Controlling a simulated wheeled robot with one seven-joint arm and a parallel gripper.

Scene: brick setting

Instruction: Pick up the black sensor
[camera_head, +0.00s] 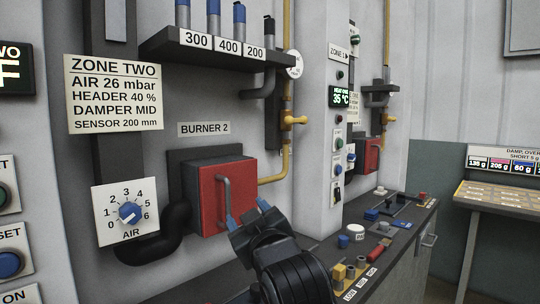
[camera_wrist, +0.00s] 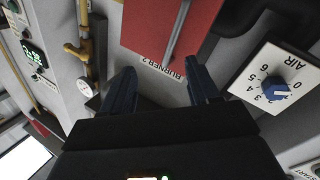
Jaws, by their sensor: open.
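A dark rack shelf (camera_head: 215,58) on the wall at the top carries slots labelled 300, 400 and 200. A black-topped rod (camera_head: 269,26) stands upright in the slot above 200 and looks like the black sensor. My gripper (camera_head: 248,212) is open and empty, below the rack, in front of the lower right of the red burner door. In the wrist view my gripper's fingers (camera_wrist: 160,75) are apart with nothing between them; no sensor shows there.
The red burner door (camera_head: 228,193) with a bar handle stands out from the wall close to my gripper. A yellow pipe (camera_head: 287,150) with a valve runs beside it. A bench (camera_head: 405,236) with several small parts lies right. An AIR dial (camera_head: 127,212) is at left.

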